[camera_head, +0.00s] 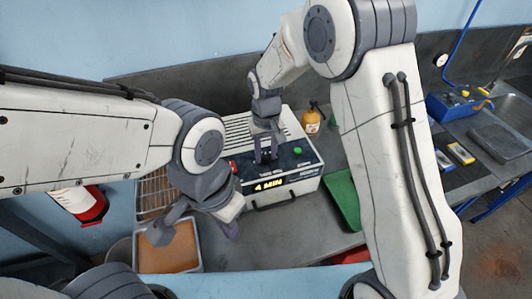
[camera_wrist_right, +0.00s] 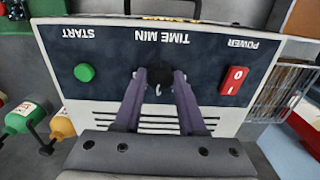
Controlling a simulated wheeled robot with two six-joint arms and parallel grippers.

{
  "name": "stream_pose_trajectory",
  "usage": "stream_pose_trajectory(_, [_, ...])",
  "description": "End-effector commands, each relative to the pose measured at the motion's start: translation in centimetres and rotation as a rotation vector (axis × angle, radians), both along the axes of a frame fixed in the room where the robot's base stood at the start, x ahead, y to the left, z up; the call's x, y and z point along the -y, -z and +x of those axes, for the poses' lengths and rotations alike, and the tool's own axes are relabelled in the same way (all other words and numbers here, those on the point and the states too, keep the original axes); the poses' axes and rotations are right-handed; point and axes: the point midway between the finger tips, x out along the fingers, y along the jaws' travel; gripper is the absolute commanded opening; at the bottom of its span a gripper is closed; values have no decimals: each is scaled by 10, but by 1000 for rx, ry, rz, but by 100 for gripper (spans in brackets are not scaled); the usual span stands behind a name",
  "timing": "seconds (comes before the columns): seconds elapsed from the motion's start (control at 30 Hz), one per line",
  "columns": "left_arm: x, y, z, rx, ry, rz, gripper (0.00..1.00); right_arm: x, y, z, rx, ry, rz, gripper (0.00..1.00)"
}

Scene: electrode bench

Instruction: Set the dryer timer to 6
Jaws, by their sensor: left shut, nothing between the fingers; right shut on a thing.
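The dryer (camera_head: 308,172) is a white vented box with a dark control panel, and its lit display (camera_head: 270,184) reads 4 MIN. In the right wrist view the black timer knob (camera_wrist_right: 157,90) sits under the TIME MIN label, with a small white mark. My right gripper (camera_head: 267,158) is shut on the knob, its fingers (camera_wrist_right: 158,75) on either side of it. The green START button (camera_wrist_right: 84,72) and red POWER switch (camera_wrist_right: 234,80) flank the knob. My left gripper (camera_head: 232,230) is shut and empty, apart from the dryer at its front left.
A tray with orange-brown contents (camera_head: 170,250) and a wire rack (camera_head: 152,195) are left of the dryer. A yellow bottle (camera_head: 311,122) stands behind right, a green tray (camera_head: 342,197) lies right. A blue crate (camera_head: 458,105) is farther right. Bench in front of the dryer is clear.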

Motion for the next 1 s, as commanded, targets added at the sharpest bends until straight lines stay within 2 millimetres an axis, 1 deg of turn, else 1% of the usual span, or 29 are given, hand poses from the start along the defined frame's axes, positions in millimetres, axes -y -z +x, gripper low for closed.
stream_pose_trajectory(0.2, [0, 1, 0, 0, 0, 0, 0, 0, -2, 2, 6, 192, 2, 0])
stream_pose_trajectory(0.5, [0, 1, 0, 0, 0, 0, 0, 0, -2, 2, 7, 390, 2, 0])
stream_pose_trajectory(0.73, [0, 2, 0, 0, 0, 0, 0, 0, -2, 2, 8, 468, 3, 0])
stream_pose_trajectory(1.0, [0, 2, 0, 0, 0, 0, 0, 0, -2, 2, 8, 494, 3, 0])
